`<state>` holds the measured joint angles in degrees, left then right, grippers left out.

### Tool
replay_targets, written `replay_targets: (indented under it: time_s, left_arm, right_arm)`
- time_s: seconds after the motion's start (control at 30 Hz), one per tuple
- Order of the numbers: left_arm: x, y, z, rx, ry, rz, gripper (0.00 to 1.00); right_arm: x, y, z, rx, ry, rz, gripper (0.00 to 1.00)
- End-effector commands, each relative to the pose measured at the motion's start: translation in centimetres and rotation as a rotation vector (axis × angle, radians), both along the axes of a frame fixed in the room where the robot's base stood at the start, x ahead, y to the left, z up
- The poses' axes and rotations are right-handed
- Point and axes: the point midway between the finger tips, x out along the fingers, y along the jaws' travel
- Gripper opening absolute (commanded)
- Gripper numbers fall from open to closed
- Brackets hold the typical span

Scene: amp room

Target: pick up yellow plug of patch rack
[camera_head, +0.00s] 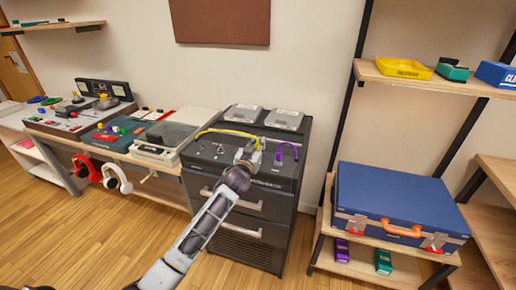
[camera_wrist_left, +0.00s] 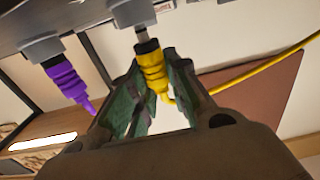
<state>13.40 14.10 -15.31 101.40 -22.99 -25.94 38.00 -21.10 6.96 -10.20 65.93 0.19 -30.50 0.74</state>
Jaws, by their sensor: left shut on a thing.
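The patch rack (camera_head: 210,166) is a dark cabinet with sockets on its sloped top. My left gripper (camera_head: 252,153) is over the rack top, its fingers (camera_wrist_left: 157,98) shut around the yellow plug (camera_wrist_left: 152,68) in the left wrist view. The plug's dark and metal tip points at a grey socket (camera_wrist_left: 131,13); I cannot tell whether it is still seated. The yellow cable (camera_head: 222,132) arcs to the left in the head view, where the gripper mostly hides the plug. The right gripper is not in view.
A purple plug (camera_wrist_left: 68,84) sits in the neighbouring socket, close beside my gripper; its cable (camera_head: 289,146) shows in the head view. Two grey boxes stand behind on the rack. A blue case (camera_head: 395,200) lies on the shelf to the right. A table with devices is left.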

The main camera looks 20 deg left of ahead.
Motion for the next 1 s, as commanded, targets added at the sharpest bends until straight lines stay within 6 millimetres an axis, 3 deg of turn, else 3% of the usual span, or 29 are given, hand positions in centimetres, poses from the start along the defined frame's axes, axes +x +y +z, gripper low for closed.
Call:
replay_targets:
  time_s: [0.3, 0.5, 0.7, 1.0]
  left_arm:
    - [0.0, 0.0, 4.8, -0.001, -0.004, -0.001, 0.00]
    - [0.0, 0.0, 7.4, 0.000, -0.003, -0.001, 0.00]
    - [0.0, 0.0, 8.5, 0.000, -0.001, 0.000, 0.00]
    - [0.0, 0.0, 8.6, 0.000, -0.001, 0.000, 0.00]
  right_arm:
    - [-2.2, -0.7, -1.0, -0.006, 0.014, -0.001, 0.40]
    - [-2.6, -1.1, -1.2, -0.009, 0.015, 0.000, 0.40]
    - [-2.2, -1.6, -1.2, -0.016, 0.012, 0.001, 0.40]
    - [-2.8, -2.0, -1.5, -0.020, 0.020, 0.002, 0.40]
